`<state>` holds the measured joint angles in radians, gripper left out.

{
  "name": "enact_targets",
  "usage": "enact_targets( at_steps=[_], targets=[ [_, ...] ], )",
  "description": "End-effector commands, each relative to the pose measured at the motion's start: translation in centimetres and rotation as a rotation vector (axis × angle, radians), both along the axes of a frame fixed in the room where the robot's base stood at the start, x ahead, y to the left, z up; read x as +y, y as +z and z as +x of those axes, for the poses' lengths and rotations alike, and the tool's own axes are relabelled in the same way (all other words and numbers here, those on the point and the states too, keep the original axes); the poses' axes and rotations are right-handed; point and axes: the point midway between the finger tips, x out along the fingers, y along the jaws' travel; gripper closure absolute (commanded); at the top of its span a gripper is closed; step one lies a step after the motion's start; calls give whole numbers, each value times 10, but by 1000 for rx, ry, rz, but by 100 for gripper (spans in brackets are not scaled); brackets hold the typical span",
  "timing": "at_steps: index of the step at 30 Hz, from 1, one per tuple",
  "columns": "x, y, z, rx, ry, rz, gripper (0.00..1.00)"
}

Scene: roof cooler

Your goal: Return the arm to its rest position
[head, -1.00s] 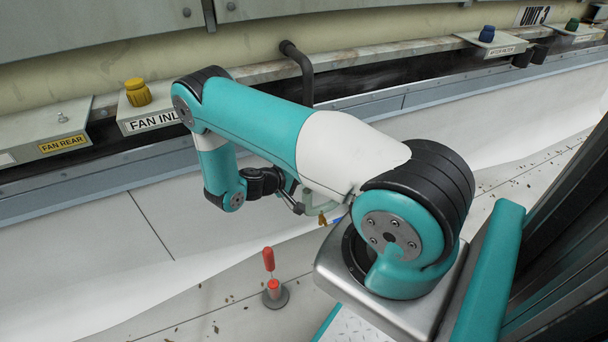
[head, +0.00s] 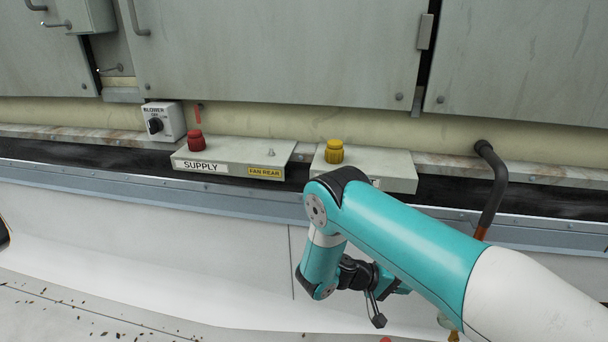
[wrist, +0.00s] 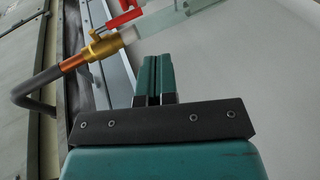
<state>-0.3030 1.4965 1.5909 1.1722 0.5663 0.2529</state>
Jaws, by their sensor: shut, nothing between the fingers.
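My arm is folded, with its elbow up in front of the FAN INLET shelf in the head view. My gripper (wrist: 153,80) is shut and empty in the wrist view, its two teal fingers side by side. In the head view my wrist hangs low at the lower middle, and the fingertips are hard to make out there. A brass valve with a red handle (wrist: 103,46) is beyond the fingers in the wrist view, on the end of a dark bent pipe (wrist: 40,88). I see a gap between the fingers and the valve in the picture; its depth is unclear.
A shelf labelled SUPPLY (head: 235,154) bears a red knob (head: 196,141). A yellow knob (head: 334,152) sits on the shelf behind my elbow. A BLOWER switch box (head: 164,122) is on the left.

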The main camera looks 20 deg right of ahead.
Motion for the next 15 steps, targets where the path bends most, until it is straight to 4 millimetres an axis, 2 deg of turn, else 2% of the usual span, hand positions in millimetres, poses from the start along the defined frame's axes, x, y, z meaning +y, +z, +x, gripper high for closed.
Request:
enact_targets(
  at_steps=[4, 8, 12, 15],
  targets=[
    [4, 6, 5, -4, 0, 34, 100],
    [22, 32, 20, -13, 6, 172, 100],
    [56, 77, 33, -16, 46, 416, 100],
    [84, 115, 32, -13, 97, 595, 100]
  ],
)
